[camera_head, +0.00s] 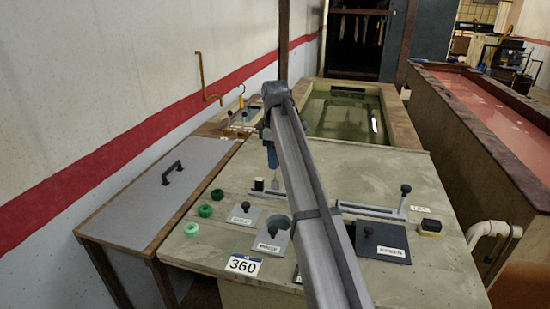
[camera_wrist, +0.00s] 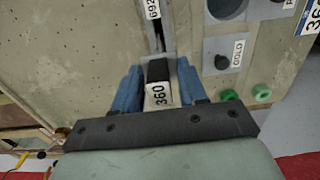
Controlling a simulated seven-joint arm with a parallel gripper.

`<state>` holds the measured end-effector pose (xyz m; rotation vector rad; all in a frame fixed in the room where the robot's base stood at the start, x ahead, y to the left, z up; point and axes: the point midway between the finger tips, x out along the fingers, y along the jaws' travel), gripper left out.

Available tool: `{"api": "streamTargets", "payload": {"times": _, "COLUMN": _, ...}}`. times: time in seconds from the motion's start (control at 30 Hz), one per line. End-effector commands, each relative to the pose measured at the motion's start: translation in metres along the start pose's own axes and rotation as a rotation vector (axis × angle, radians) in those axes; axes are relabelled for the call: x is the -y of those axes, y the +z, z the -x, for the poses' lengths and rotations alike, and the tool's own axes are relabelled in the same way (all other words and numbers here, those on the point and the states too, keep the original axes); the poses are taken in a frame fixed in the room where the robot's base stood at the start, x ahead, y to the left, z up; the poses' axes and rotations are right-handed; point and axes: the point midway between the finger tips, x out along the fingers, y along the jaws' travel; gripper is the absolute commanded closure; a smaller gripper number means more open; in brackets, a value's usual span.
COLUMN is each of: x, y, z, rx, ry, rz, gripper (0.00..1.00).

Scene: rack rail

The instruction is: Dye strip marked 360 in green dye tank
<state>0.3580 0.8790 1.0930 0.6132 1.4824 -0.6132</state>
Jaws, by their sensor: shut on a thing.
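My gripper (camera_head: 272,157) hangs over the left half of the bench top. In the wrist view its two blue fingers (camera_wrist: 158,84) are closed on a dark piece with a white tag marked 360 (camera_wrist: 159,94). The piece lies in line with a grey slotted rail (camera_wrist: 152,38); I cannot tell whether they touch. In the head view my arm hides most of this spot. The green dye tank (camera_head: 399,122), a wooden-rimmed basin with dark green liquid, stands behind the bench top.
A bench plate marked 360 (camera_head: 244,265) is at the front edge. A pink-filled tank (camera_head: 475,118) stands right. A handled grey lid (camera_head: 160,180) is left.

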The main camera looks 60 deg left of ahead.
Motion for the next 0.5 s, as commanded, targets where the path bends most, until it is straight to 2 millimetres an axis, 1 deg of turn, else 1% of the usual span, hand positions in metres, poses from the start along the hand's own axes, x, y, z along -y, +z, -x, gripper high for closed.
{"api": "streamTargets", "payload": {"times": 0.13, "x": 0.005, "y": 0.006, "z": 0.001, "rx": -0.002, "ry": 0.004, "rz": -0.001, "gripper": 0.8}}
{"api": "streamTargets", "payload": {"times": 0.27, "x": 0.02, "y": 0.025, "z": 0.005, "rx": -0.007, "ry": 0.015, "rz": -0.003, "gripper": 0.8}}
{"api": "streamTargets", "payload": {"times": 0.37, "x": 0.036, "y": 0.046, "z": 0.008, "rx": -0.011, "ry": 0.024, "rz": -0.005, "gripper": 0.8}}
{"api": "streamTargets", "payload": {"times": 0.47, "x": 0.052, "y": 0.073, "z": 0.011, "rx": -0.013, "ry": 0.03, "rz": -0.007, "gripper": 0.8}}
{"api": "streamTargets", "payload": {"times": 0.5, "x": 0.059, "y": 0.085, "z": 0.012, "rx": -0.012, "ry": 0.03, "rz": -0.007, "gripper": 0.8}}
